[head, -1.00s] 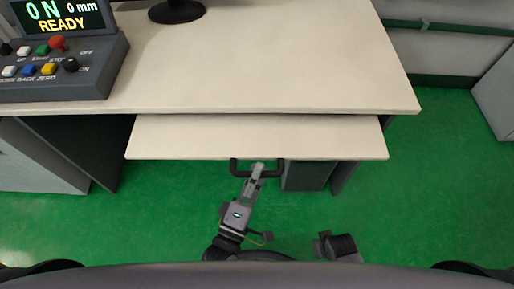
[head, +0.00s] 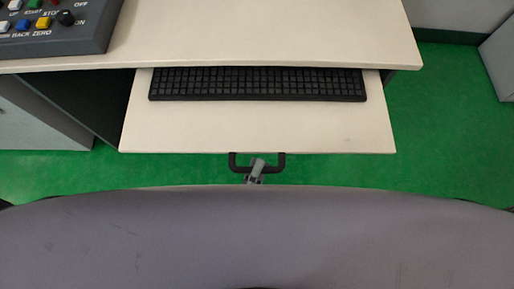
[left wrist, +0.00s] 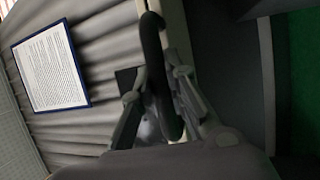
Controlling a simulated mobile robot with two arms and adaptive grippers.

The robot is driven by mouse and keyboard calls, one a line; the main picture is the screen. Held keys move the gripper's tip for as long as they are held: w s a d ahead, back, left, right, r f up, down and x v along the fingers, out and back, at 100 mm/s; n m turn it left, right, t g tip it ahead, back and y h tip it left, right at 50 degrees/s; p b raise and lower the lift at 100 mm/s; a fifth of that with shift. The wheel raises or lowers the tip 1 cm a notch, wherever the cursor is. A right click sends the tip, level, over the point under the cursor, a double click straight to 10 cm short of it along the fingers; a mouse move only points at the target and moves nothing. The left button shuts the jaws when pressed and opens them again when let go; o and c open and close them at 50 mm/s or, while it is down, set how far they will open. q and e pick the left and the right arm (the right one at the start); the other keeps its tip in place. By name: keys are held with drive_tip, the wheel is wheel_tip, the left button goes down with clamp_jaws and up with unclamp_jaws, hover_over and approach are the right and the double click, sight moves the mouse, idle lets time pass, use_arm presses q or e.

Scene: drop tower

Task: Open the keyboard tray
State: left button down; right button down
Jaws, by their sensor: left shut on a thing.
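The keyboard tray (head: 255,130) is a pale board pulled out from under the desk top, in the middle of the head view. A black keyboard (head: 258,84) lies on it, its far edge close to the desk's front edge. A black bar handle (head: 281,162) is on the tray's front edge. My left gripper (head: 256,166) is at the middle of this handle. In the left wrist view, my left gripper (left wrist: 158,110) is shut on the dark handle (left wrist: 152,45) between its fingers. My right gripper is not in view.
The desk top (head: 270,35) overhangs the tray's back part. A control box (head: 55,28) with coloured buttons stands on its left. Green floor (head: 450,130) is clear at the right. A grey cabinet (head: 40,115) stands at the left.

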use_arm(q)
drive_tip(key=c, duration=1.6)
unclamp_jaws()
drive_tip(key=shift+o, duration=0.2)
drive_tip(key=v, duration=1.2)
